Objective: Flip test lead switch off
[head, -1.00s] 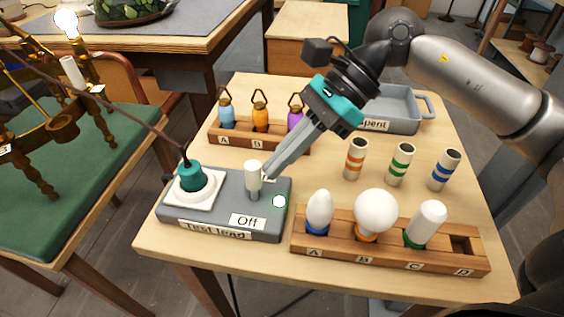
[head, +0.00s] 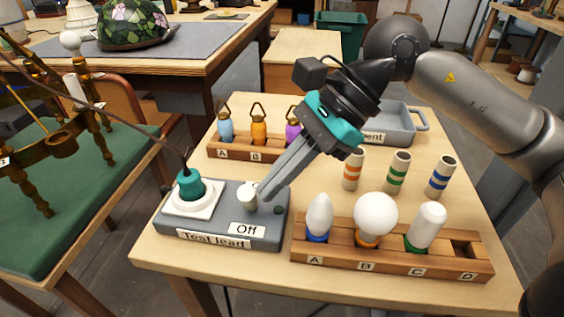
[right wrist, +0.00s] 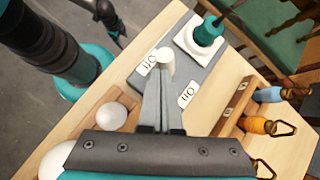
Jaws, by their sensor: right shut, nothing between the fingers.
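The grey test lead box (head: 225,240) sits at the table's front left, with an "Off" label (head: 247,230) on top. Its white switch lever (head: 248,197) is low and tilted towards the front of the box; it also shows in the right wrist view (right wrist: 166,62). My right gripper (head: 265,200) is shut and empty, with its fingertips at the lever; whether they touch is unclear. The teal lead plug (head: 190,184) is in its white socket. The box's round indicator (head: 278,210) is dark. I do not see my left gripper.
A bulb rack (head: 390,262) stands close to the right of the box. Another wooden rack (head: 243,152) with hooked parts stands behind it. Several striped tubes (head: 397,172) and a grey tray (head: 405,125) are further right. Bare tabletop (head: 335,195) lies between the racks.

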